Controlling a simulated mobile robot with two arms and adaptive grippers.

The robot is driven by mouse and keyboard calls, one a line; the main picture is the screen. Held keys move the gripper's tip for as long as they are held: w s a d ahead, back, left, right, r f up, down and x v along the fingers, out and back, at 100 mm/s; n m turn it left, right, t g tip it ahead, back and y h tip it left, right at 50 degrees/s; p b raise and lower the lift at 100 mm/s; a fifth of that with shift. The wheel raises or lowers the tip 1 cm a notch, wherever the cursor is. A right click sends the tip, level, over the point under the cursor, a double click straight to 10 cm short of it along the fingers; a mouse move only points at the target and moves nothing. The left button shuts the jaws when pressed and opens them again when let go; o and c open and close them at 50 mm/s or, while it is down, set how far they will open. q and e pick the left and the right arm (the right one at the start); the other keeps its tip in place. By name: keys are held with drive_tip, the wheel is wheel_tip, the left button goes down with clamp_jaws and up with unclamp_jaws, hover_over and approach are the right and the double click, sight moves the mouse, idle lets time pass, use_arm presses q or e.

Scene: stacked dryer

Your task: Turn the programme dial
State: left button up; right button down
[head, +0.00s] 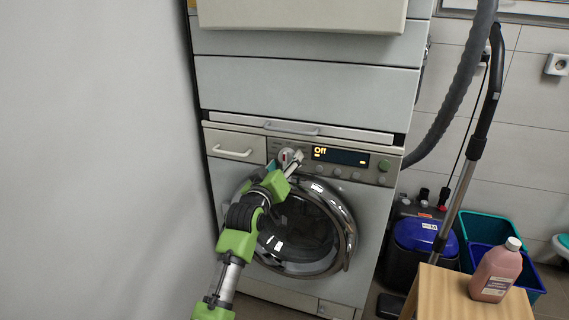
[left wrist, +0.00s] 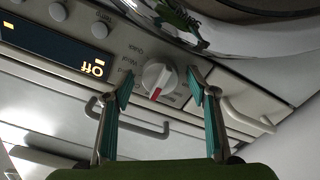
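The programme dial (left wrist: 159,80) is a round white knob with a red mark on the dryer's control panel. In the left wrist view it sits between the two fingertips of my left gripper (left wrist: 160,84), which are spread with a gap on each side. In the head view the dial (head: 286,155) is partly hidden by my left gripper (head: 284,162), which reaches up to it from below. The display (head: 340,156) reads "Off". My right gripper is not in view.
The round dryer door (head: 305,232) is shut, just below the panel. A grey wall (head: 95,160) stands close on the left. A wooden stool (head: 465,295) with a pink bottle (head: 497,272) stands at the lower right, near a vacuum cleaner (head: 420,237) and its hose.

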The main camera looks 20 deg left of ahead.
use_arm(q)
drive_tip(key=shift+s, duration=0.1)
drive_tip(key=s, duration=1.1)
drive_tip(key=shift+s+a, duration=0.2)
drive_tip(key=shift+s, duration=0.2)
